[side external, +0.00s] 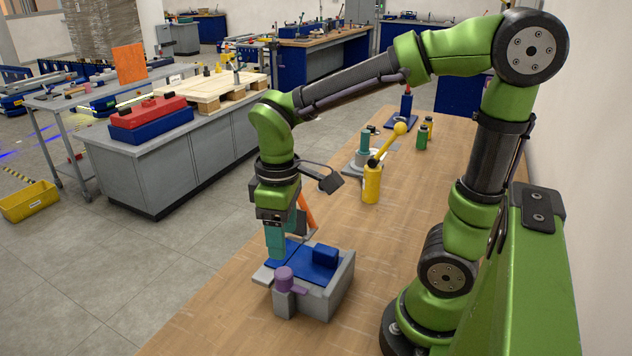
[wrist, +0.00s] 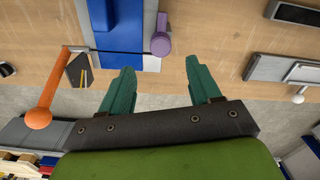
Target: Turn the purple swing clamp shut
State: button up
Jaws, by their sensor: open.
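The purple swing clamp (side external: 284,278) sits at the near left corner of a grey fixture (side external: 325,297). Its round purple knob and short purple arm also show in the wrist view (wrist: 161,43). A blue plate (side external: 290,255) and a raised blue block (side external: 325,255) lie on the fixture. My gripper (side external: 275,256) points down over the fixture's far left part, a little behind the clamp in the side view. In the wrist view its two teal fingers (wrist: 162,70) are spread apart with nothing between them, and the clamp is beyond their tips.
An orange lever (wrist: 50,85) with a ball end stands beside the fixture; my gripper partly hides it in the side view (side external: 307,213). A yellow post with a ball-topped lever (side external: 372,183) and green containers (side external: 422,137) stand farther along the wooden bench (side external: 240,270). The bench's near end is clear.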

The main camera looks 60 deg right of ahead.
aim_at(286, 272)
notch_tip(286, 272, down, 10)
jog(key=shift+r, duration=0.2)
jog(key=shift+c, duration=0.4)
jog(key=c, duration=1)
